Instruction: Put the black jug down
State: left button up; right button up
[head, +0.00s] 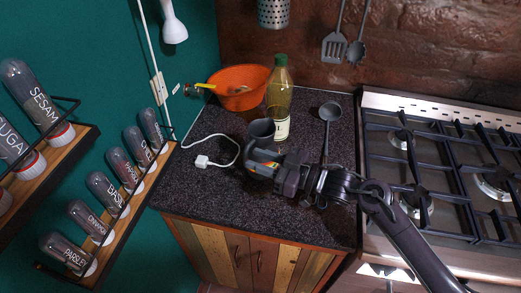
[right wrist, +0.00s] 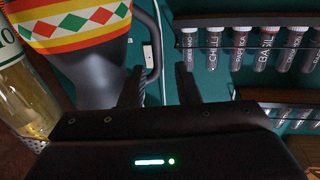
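The black jug (head: 262,162) has a yellow, orange and green patterned band. It is on or just above the dark countertop (head: 215,195); I cannot tell which. In the right wrist view the jug (right wrist: 90,70) fills the upper left, with its band at the top and its handle (right wrist: 156,55) on its right side. My right gripper (head: 285,172) is right beside the jug. Its fingers (right wrist: 160,90) are apart, with the handle showing near the left finger and a clear gap to the right finger. My left gripper is not in view.
A bottle (head: 280,95), an orange bowl (head: 240,88), a ladle (head: 329,120) and a white cable (head: 215,160) are close by. The stove (head: 430,150) is right, spice racks (head: 120,215) left. The front left counter is clear.

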aim_at(246, 155)
jog(key=p+x, duration=0.1)
jog(key=x, duration=0.3)
jog(key=shift+w+a+f, duration=0.1)
jog(key=shift+w+f, duration=0.05)
jog(key=shift+w, duration=0.1)
grip_shut()
